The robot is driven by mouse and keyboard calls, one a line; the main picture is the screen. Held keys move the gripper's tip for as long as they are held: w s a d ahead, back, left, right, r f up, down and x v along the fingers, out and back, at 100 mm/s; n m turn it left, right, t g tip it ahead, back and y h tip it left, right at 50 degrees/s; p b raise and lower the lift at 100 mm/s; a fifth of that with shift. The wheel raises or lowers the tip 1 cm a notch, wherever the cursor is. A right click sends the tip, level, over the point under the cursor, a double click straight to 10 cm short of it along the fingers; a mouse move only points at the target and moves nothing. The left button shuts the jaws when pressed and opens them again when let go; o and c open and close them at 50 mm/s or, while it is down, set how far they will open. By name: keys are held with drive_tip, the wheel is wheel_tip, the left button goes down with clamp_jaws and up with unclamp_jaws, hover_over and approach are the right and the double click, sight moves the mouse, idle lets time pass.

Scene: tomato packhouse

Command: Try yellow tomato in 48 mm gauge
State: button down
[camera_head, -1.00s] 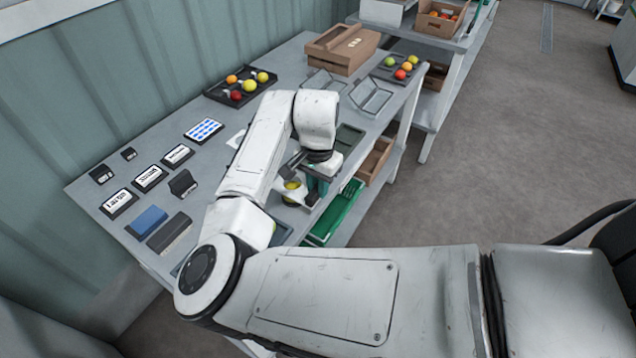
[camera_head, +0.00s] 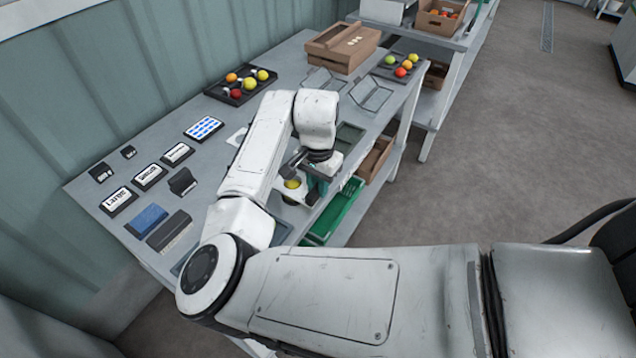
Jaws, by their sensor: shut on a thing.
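My gripper (camera_head: 303,190) is over the near right part of the grey table. It is shut on a yellow tomato (camera_head: 292,184), of which only a small part shows beside the fingers. A pale ring-like piece (camera_head: 291,198) shows right at the tomato; I cannot tell whether the tomato is inside it, above it or touching it. No 48 mm marking can be read. My wrist and forearm hide part of the table around the tomato.
A black tray (camera_head: 240,97) with several tomatoes stands at the back. Another tray (camera_head: 385,74) of tomatoes and a wooden box (camera_head: 343,58) are at the far end. Label blocks (camera_head: 148,177) stand at left. A green crate (camera_head: 338,212) is below the right edge.

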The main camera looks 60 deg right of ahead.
drive_tip(key=shift+f, duration=0.5)
drive_tip(key=shift+r, duration=0.15)
idle(0.9)
drive_tip(key=shift+r+p, duration=2.45)
drive_tip(key=shift+r, duration=0.4)
